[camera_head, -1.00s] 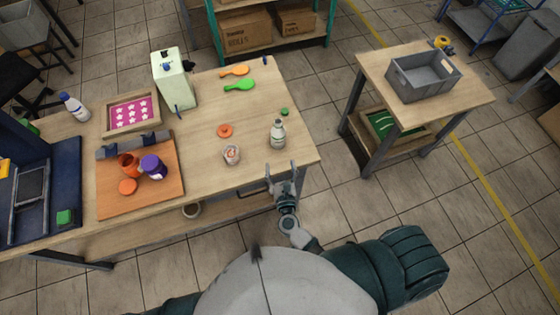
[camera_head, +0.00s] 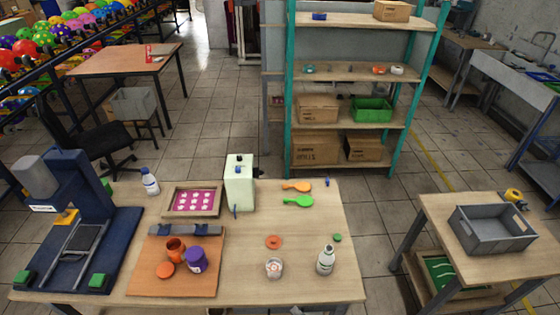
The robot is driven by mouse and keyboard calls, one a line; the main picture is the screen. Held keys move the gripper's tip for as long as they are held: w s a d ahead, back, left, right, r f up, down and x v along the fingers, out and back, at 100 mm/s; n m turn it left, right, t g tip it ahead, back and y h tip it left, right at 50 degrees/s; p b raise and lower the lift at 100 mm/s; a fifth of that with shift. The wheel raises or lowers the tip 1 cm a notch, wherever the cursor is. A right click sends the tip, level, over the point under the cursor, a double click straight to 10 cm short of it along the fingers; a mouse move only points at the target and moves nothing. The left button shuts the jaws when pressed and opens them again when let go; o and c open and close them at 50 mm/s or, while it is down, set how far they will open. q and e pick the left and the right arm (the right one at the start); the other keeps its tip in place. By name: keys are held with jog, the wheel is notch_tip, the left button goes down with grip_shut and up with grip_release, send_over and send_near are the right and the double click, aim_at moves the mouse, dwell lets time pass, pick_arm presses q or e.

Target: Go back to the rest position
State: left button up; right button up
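Neither of my grippers shows in the head view now. The main wooden table (camera_head: 300,225) stands in front of me. On it are a blue press (camera_head: 85,235) at the left, an orange board (camera_head: 190,285) with an orange jar (camera_head: 176,248) and a purple jar (camera_head: 196,262), and a framed pink star screen (camera_head: 193,200). A pale green container (camera_head: 239,185) stands at the back. A white bottle (camera_head: 326,260) stands upright at the right, next to a small round jar (camera_head: 273,268). An orange lid (camera_head: 273,242) lies flat near it.
A side table (camera_head: 440,215) with a grey crate (camera_head: 492,232) stands at the right, apart from the main table. A teal shelf (camera_head: 352,75) with boxes is behind. Orange and green paddles (camera_head: 298,201) lie near the main table's back edge. Floor shows between the tables.

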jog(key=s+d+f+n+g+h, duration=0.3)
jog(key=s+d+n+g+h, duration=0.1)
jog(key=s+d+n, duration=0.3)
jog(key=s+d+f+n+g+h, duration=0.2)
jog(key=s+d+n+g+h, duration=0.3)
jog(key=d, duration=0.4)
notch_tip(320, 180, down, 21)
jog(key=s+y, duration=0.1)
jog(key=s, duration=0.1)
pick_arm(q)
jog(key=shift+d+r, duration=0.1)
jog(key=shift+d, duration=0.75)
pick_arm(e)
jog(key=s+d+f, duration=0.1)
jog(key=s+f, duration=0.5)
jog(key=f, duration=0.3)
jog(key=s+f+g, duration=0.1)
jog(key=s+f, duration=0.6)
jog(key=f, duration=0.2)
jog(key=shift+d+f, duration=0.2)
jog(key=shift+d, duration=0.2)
